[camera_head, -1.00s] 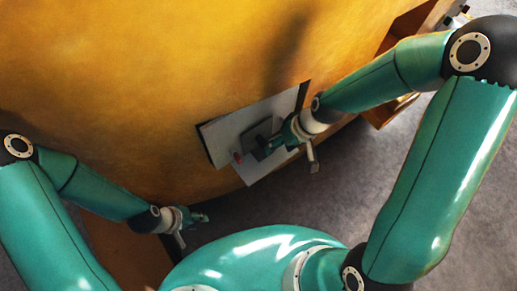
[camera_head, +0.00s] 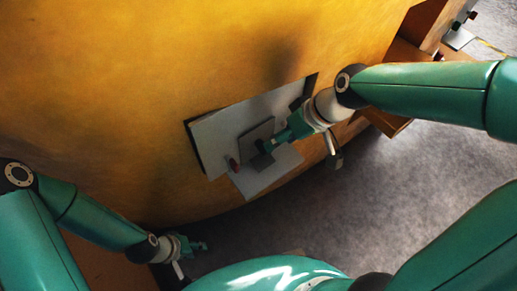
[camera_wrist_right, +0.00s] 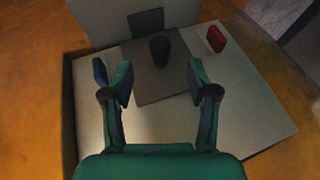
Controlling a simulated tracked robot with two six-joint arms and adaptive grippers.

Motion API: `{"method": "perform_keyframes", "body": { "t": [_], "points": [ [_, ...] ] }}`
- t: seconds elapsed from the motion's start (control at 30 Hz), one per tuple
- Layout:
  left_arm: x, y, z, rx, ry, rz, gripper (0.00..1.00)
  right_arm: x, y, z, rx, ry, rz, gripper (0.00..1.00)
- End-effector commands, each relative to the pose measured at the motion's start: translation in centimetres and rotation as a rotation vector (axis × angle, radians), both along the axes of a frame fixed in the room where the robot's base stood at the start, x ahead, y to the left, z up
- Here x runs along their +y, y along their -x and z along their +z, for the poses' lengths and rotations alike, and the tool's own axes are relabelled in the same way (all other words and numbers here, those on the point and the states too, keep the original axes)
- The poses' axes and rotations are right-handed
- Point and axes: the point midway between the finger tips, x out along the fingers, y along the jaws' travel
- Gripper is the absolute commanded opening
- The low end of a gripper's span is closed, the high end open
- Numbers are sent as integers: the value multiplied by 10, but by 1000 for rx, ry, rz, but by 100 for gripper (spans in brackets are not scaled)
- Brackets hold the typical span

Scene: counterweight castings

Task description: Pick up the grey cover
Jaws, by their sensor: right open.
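The grey cover (camera_head: 262,130) is a flat dark grey square plate on a pale grey panel set in the yellow casting. In the right wrist view the cover (camera_wrist_right: 148,82) carries a dark round knob (camera_wrist_right: 160,50). My right gripper (camera_head: 266,147) is over the cover in the head view and hides part of it. In the right wrist view my right gripper (camera_wrist_right: 159,80) is open and empty, its fingers spread to either side, with the knob just beyond the tips. My left gripper (camera_head: 203,246) hangs at lower left, away from the cover; its fingers are too small to read.
A blue piece (camera_wrist_right: 99,70) stands left, partly behind a finger. A pale wall (camera_wrist_right: 90,25) with a dark square rises behind. The yellow casting (camera_head: 120,90) surrounds the recess.

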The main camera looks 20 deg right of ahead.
Motion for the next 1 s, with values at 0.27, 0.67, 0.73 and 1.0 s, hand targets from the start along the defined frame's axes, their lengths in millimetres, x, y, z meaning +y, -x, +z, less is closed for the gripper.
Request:
{"method": "perform_keyframes", "body": {
  "t": [0.27, 0.67, 0.73, 1.0],
  "points": [
    [0, 0, -7, 0, 0, 0, 40, 11, -7, -24, 0, -1, -1, 59],
    [0, 0, -20, 0, 0, 0, 40, 28, -18, -66, 1, 0, -1, 59],
    [0, 0, -20, 0, 0, 0, 40, 30, -19, -69, 0, 0, -1, 59],
    [0, 0, -20, 0, 0, 0, 40, 30, -20, -70, -1, 0, -3, 54]
  ]
}}
